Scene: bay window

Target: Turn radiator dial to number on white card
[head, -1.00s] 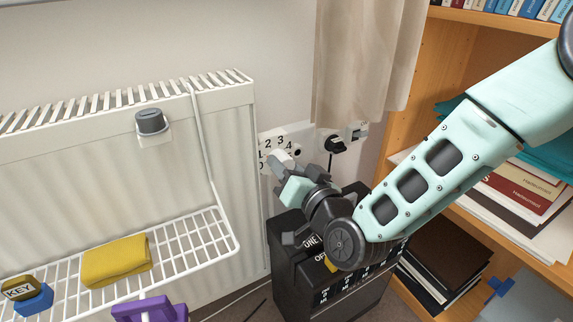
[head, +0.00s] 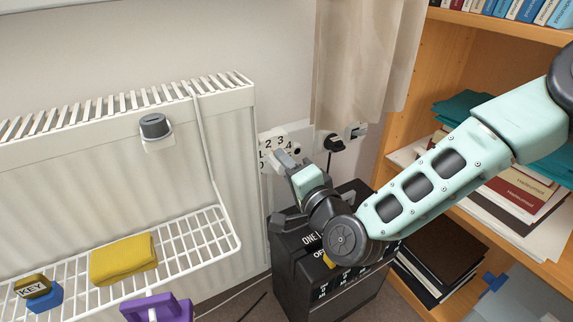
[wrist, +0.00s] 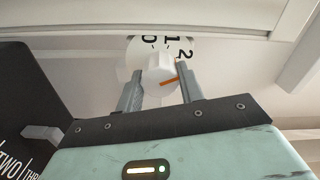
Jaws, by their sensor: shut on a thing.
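The radiator dial is a white knob with an orange pointer line (wrist: 158,72), seen in the wrist view in front of a round white number plate (wrist: 150,42). The digits 0, 1 and 2 show there. The pointer aims to the right, past the 2 as seen here, at a spot hidden by a finger. My gripper (wrist: 160,85) is shut on the knob, one finger on each side. In the head view my gripper (head: 287,163) covers most of the knob, and the plate (head: 273,140) shows several digits. I cannot make out a white card with a readable number.
A ribbed radiator (head: 90,160) fills the left, with a grey-capped knob (head: 154,126) on it. A wire rack (head: 205,245) holds a yellow cloth (head: 123,259) and a KEY block (head: 32,287). A black labelled box (head: 340,270) stands under my wrist; bookshelves are at right.

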